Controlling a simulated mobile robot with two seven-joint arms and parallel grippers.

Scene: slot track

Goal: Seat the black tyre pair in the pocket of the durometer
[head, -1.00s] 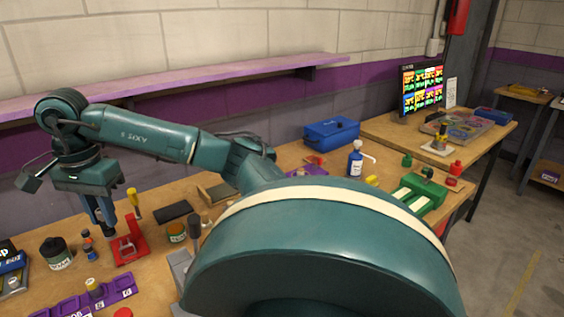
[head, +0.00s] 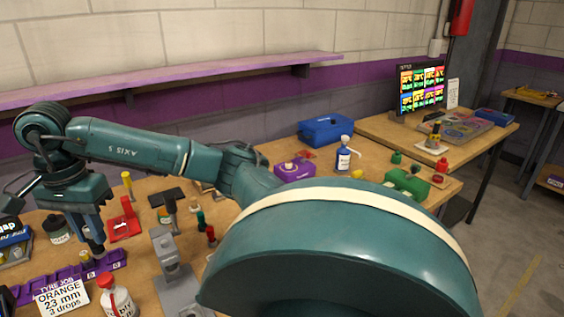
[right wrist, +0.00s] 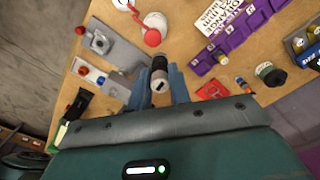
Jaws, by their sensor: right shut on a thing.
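In the right wrist view my right gripper (right wrist: 160,88) is shut on a short dark cylinder, which I take for the black tyre pair (right wrist: 160,68). The pair is held above the bench; in the head view it is mostly hidden by the fingers. A grey stand with a raised head (head: 166,243), apparently the durometer, stands right of the gripper. I cannot make out its pocket clearly. My left gripper is not in view.
A white bottle with a red cap (head: 117,300) stands between the rack and the grey stand. A red stand (head: 123,228) is behind. My own arm hides the front middle.

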